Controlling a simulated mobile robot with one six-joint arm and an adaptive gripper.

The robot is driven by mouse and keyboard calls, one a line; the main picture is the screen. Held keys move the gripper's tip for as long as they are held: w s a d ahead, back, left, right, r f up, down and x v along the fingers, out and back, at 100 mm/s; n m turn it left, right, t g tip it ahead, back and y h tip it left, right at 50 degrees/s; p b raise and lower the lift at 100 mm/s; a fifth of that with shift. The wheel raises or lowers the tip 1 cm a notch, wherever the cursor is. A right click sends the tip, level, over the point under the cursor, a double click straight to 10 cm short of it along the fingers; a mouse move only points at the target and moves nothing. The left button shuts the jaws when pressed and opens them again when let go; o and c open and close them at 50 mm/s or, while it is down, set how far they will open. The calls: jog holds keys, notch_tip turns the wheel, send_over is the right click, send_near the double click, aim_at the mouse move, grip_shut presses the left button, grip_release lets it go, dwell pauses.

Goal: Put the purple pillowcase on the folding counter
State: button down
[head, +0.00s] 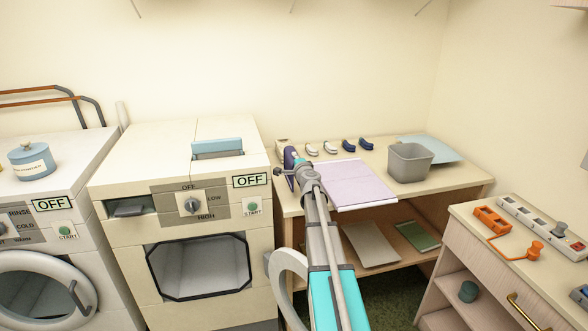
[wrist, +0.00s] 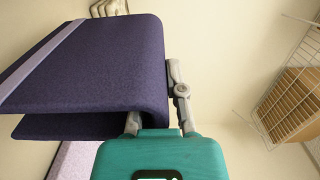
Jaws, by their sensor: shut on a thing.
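The purple pillowcase (wrist: 115,70), dark purple, folded, with a paler stripe, is gripped at its edge in the wrist view. In the head view only a small part of the pillowcase (head: 290,157) shows beyond my arm. My gripper (head: 292,170) is shut on it, above the left end of the folding counter (head: 450,180). My arm hides part of the counter's left side. I cannot tell whether the pillowcase touches the counter. A lilac cloth or mat (head: 358,186) lies flat on the counter, just right of my gripper.
On the counter stand a grey bin (head: 409,162), a flat light blue sheet (head: 440,151) and several small white and navy items (head: 330,147) along the back. A dryer (head: 150,175) stands close on the left. A cabinet (head: 480,225) with orange items stands at right front.

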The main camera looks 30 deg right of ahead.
jog(key=shift+f, duration=0.1)
jog(key=shift+w+d+f+b, duration=0.15)
jog(key=shift+w+f+b, duration=0.25)
jog(key=shift+f+b, duration=1.5)
jog(key=shift+b, duration=0.15)
jog(key=shift+f, duration=0.15)
jog(key=c, duration=0.7)
grip_release()
jog(key=shift+r, duration=0.25)
jog(key=v, duration=1.2)
